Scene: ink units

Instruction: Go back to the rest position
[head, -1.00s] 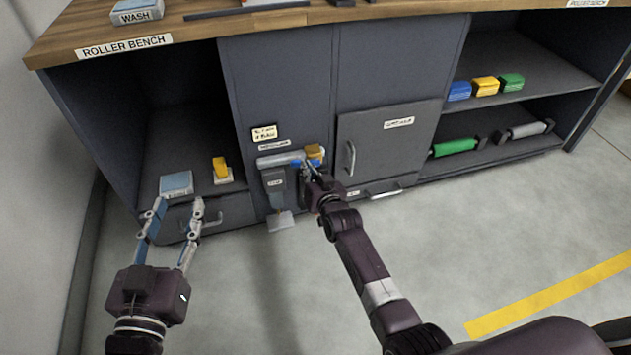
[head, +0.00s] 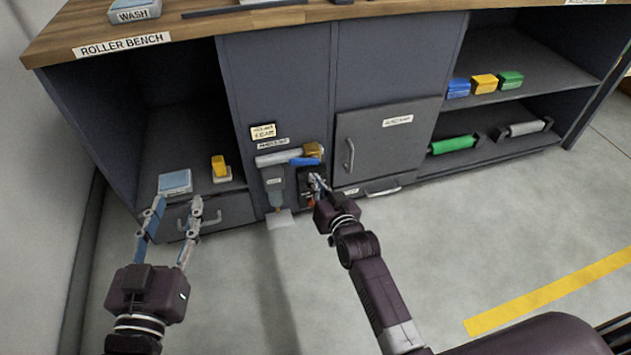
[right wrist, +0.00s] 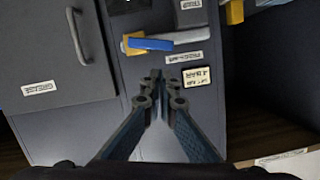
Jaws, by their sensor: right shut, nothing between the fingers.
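My left gripper (head: 178,206) is open and empty, in front of the open left bay and its lower drawer. My right gripper (head: 317,182) is shut with nothing between its fingers, close in front of the middle of the cabinet. Its closed fingers also show in the right wrist view (right wrist: 160,82). Just above it in the head view is a silver cylinder (head: 275,159) with a blue bar (head: 304,161) and a yellow-brown end (head: 313,149). In the right wrist view, the cylinder (right wrist: 185,38) appears beyond the fingertips, apart from them.
The roller bench (head: 190,35) spans the view. A pale blue box (head: 175,182) and a yellow item (head: 219,167) sit in the left bay. A grey door (head: 387,145) is closed. Coloured blocks (head: 484,83) and rollers (head: 453,146) fill the right shelves.

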